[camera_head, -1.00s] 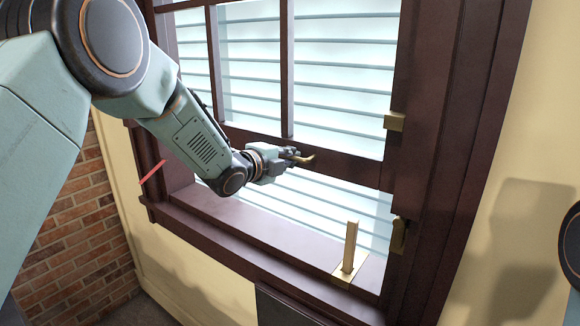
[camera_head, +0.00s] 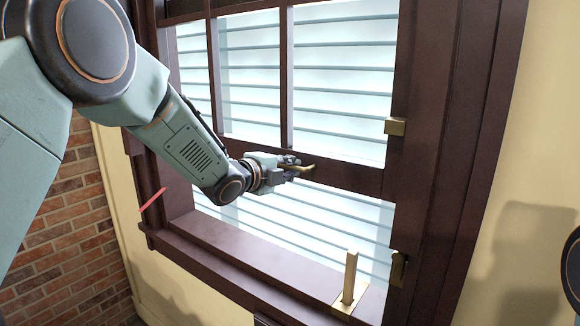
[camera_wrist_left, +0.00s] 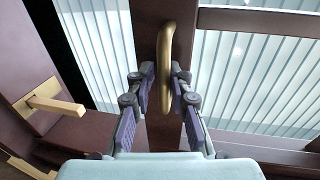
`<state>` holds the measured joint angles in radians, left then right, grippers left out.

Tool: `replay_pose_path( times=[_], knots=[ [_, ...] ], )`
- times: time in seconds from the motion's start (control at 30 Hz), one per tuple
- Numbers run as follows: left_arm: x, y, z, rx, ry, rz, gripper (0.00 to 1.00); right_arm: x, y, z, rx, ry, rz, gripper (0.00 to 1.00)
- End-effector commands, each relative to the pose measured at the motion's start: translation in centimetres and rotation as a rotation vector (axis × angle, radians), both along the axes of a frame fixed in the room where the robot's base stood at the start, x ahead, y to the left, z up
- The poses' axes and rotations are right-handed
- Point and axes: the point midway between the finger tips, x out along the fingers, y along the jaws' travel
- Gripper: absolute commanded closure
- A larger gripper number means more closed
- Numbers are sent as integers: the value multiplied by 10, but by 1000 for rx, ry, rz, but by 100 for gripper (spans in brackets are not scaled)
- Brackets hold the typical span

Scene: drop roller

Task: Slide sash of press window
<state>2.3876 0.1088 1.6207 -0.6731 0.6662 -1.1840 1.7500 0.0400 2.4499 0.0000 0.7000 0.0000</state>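The press window's dark brown sash (camera_head: 345,174) stands partly raised, with an open gap between its bottom rail and the sill. A curved brass handle (camera_head: 300,166) is on the bottom rail. My left gripper (camera_head: 290,170) is at this handle. The exact contact of the left finger pad is hard to see. My right gripper is not in view.
A brass post (camera_head: 350,277) stands upright on the sill (camera_head: 235,250). Brass catches sit on the sash side (camera_head: 395,126) and the right frame (camera_head: 398,268). Pale slats (camera_head: 340,70) lie behind the glass. A brick wall (camera_head: 60,225) is at the left.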

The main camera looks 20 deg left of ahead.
Motion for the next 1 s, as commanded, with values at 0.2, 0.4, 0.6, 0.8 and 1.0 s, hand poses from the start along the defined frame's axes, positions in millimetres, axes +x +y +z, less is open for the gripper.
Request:
replay_pose_path(
  times=[0.2, 0.4, 0.6, 0.8, 1.0],
  knots=[
    [1, 0, 2, -1, -5, 0, 68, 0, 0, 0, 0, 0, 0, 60],
    [0, 0, 3, -1, -6, 1, 68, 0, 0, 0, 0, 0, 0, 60],
    [-14, 7, 8, -3, -7, 2, 68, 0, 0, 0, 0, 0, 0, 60],
    [-47, 18, 14, -6, -8, 2, 68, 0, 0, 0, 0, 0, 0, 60],
    [-81, 30, 21, -6, -6, 3, 68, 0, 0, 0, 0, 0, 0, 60]
  ],
)
